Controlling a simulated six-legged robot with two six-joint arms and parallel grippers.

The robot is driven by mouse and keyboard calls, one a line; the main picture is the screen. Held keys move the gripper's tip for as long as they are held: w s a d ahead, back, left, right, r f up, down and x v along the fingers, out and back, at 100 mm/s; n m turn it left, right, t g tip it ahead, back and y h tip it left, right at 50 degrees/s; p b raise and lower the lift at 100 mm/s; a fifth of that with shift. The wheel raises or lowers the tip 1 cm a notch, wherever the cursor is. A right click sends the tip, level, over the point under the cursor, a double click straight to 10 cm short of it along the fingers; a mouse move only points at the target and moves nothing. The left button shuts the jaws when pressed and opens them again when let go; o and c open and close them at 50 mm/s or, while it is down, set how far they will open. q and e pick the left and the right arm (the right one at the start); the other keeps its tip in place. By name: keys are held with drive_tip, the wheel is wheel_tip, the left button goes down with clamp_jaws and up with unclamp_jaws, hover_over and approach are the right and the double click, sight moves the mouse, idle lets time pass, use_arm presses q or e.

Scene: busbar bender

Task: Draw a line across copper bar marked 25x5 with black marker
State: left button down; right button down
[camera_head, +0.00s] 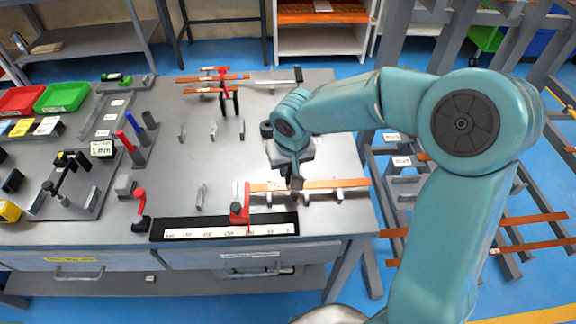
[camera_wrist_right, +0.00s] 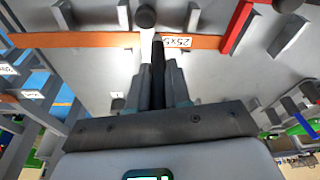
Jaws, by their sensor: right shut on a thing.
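The copper bar marked 25x5 (camera_head: 335,184) lies flat on small grey supports near the right front of the bench. It also crosses the top of the right wrist view (camera_wrist_right: 80,42), with its white 25x5 label (camera_wrist_right: 174,42) beside the marker. My right gripper (camera_head: 295,180) is above the bar, shut on a dark marker (camera_wrist_right: 158,72) that points at the bar. The marker's tip overlaps the bar just left of the label in the wrist view; I cannot tell whether it touches. No drawn line can be made out. My left gripper is not in view.
A red clamp (camera_head: 240,208) stands at the bar's left end, behind a black strip with a white scale (camera_head: 225,232). A stand with red and blue upright pieces (camera_head: 125,140) is at left. Other copper bars lie at the bench's back (camera_head: 213,90) and on the right racks.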

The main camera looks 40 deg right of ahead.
drive_tip(key=shift+b, duration=0.3)
idle(0.4)
drive_tip(key=shift+f, duration=0.1)
drive_tip(key=shift+w+d+b, duration=0.35)
drive_tip(key=shift+w+b, duration=0.05)
drive_tip(key=shift+w, duration=0.15)
drive_tip(key=shift+w+d+b, duration=0.3)
drive_tip(key=shift+w+b, duration=0.1)
drive_tip(key=shift+w, duration=0.1)
idle(1.8)
drive_tip(key=w+p+v, duration=0.1)
drive_tip(key=p+v, duration=0.4)
drive_tip(key=v, duration=0.2)
drive_tip(key=shift+w+d, duration=0.25)
idle(0.6)
drive_tip(key=shift+a, duration=0.1)
